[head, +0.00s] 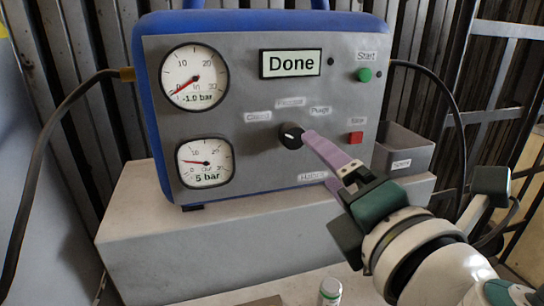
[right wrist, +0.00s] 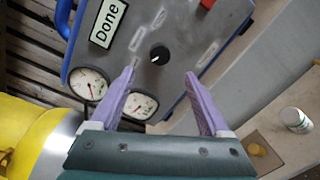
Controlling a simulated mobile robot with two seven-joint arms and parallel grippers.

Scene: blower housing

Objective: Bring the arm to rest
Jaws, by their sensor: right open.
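My right gripper (head: 322,160) is open in front of the grey panel, with its purple fingers pointing at the black knob (head: 291,135). In the right wrist view the fingers (right wrist: 160,74) are spread apart with nothing between them, and the knob (right wrist: 159,53) lies just beyond the gap; I cannot tell the exact distance. The blue-cased unit (head: 150,90) has a display (head: 291,63) reading "Done". Its upper gauge (head: 194,77) reads -1.0 bar and its lower gauge (head: 205,163) reads 5 bar. My left gripper is not in view.
A green Start button (head: 364,75) and a red button (head: 356,138) are on the panel. A grey bin (head: 412,157) labelled "Spent" stands right of it. The unit sits on a pale block (head: 230,245). A small white-and-green container (head: 330,291) stands in front. Hoses hang on both sides.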

